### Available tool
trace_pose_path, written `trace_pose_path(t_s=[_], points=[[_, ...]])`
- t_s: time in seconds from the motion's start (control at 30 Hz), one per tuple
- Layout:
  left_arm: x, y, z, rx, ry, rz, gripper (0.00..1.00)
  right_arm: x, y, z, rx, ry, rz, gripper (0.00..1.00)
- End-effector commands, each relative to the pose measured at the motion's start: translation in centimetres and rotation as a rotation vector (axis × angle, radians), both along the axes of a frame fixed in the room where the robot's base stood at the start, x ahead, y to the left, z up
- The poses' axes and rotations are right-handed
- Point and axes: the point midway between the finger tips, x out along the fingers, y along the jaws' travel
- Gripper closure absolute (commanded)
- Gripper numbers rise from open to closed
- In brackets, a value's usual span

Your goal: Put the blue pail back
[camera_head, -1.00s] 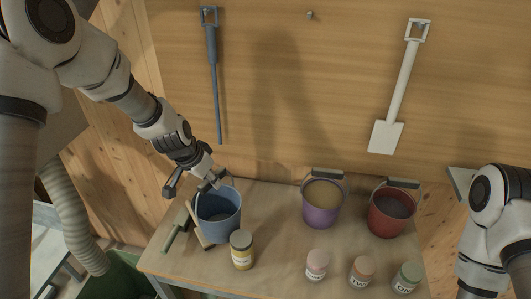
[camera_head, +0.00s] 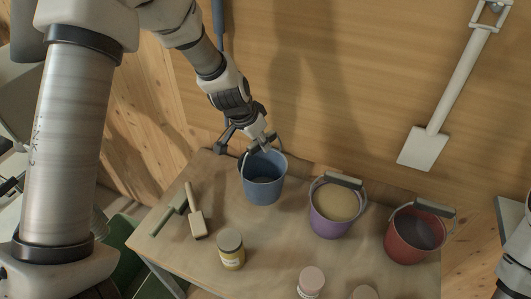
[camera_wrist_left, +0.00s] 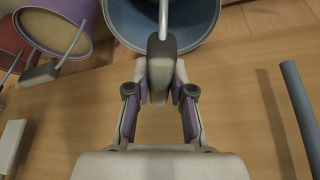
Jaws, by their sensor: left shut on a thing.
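The blue pail (camera_head: 262,188) is upright over the back left of the table, left of the purple pail. I cannot tell whether its base touches the table. My left gripper (camera_head: 261,147) is above its rim, shut on the handle. In the left wrist view the gripper (camera_wrist_left: 160,90) closes on the dark handle grip (camera_wrist_left: 161,58), with the blue pail (camera_wrist_left: 128,18) beyond it. My right gripper is out of view.
The purple pail (camera_head: 332,224) and red pail (camera_head: 398,248) stand to the right. A brush (camera_head: 198,226) and yellow-labelled jar (camera_head: 230,252) are at the front left. A white shovel (camera_head: 425,146) hangs on the wooden wall.

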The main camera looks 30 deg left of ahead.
Motion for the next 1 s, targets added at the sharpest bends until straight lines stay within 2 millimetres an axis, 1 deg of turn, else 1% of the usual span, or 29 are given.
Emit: trace_pose_path(t_s=[0.03,0.1,0.2,0.4,0.57,0.6,0.67,0.93,1.0], points=[[-0.1,0.0,-1.4,-0.001,0.001,0.000,1.00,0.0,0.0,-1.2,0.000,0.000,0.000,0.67],[-0.3,0.1,-3.1,-0.001,0.002,-0.001,1.00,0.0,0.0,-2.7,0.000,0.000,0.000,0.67],[-0.4,0.2,-4.6,-0.001,0.000,-0.003,1.00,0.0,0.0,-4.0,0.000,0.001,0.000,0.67],[-0.5,0.2,-4.2,-0.001,0.000,-0.004,1.00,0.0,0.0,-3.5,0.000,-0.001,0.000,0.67],[-0.5,0.2,-4.7,-0.001,0.000,-0.004,1.00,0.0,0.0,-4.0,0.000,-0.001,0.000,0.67],[-0.5,0.2,-4.7,0.000,0.001,-0.004,0.74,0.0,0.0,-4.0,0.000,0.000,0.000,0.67],[-0.5,0.2,-4.6,0.000,0.001,-0.004,0.53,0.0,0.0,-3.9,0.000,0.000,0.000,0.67],[-0.5,0.2,-4.5,0.000,0.001,-0.004,0.53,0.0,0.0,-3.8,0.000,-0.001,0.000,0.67],[-0.5,0.2,-4.2,0.000,0.001,-0.004,0.53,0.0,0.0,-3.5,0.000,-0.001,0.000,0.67]])
